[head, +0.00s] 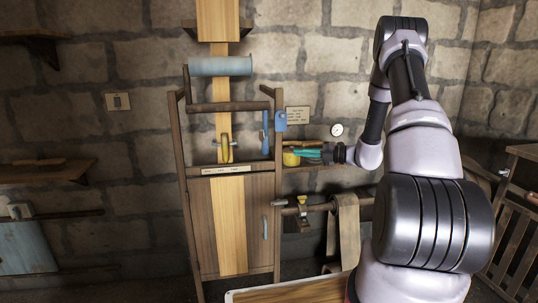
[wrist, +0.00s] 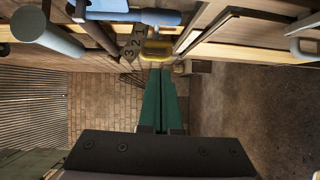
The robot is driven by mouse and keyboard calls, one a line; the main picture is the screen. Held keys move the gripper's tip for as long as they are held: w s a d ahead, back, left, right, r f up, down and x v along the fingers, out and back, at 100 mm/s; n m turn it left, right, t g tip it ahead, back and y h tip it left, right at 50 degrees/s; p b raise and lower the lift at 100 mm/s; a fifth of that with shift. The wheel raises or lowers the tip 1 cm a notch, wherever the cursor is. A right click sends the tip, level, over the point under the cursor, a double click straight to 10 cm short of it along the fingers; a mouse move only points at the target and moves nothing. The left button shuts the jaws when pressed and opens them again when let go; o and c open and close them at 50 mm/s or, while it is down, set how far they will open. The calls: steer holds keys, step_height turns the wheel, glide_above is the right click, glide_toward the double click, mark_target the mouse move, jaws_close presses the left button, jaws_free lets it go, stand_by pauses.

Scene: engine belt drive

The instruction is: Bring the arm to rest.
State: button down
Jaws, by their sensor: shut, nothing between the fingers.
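My arm (head: 432,150) reaches up and bends back down at the right of the head view. My gripper (head: 300,152) points left there, in front of the wall beside the wooden cabinet (head: 262,230). In the wrist view its two green fingers (wrist: 160,72) lie together, with nothing seen between them. A yellow object (head: 291,159) is close to the fingertips in the head view. A yellow piece also shows just past the tips in the wrist view (wrist: 157,47); I cannot tell whether they touch.
A tray edge (head: 290,291) is at the bottom.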

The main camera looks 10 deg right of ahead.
steer(key=s+a+r+n+g+h, duration=0.3)
steer(key=s+a+r+n+g, duration=0.15)
steer(key=s+r+n, duration=0.45)
steer(key=s+a+r+n+g+h, duration=0.25)
steer(key=s+a+r+n, duration=0.25)
steer(key=s+r+n, duration=0.45)
steer(key=s+d+r+n+t+h, duration=0.2)
steer(key=s+r+n+h, duration=0.1)
steer(key=s+n, duration=0.4)
steer(key=s+d+r+n+t+h, duration=0.2)
steer(key=s+n, duration=0.6)
steer(key=n, duration=0.5)
steer(key=shift+d+r+t+h, duration=0.15)
steer(key=shift+r+t+h, duration=0.45)
steer(key=shift+h, duration=0.55)
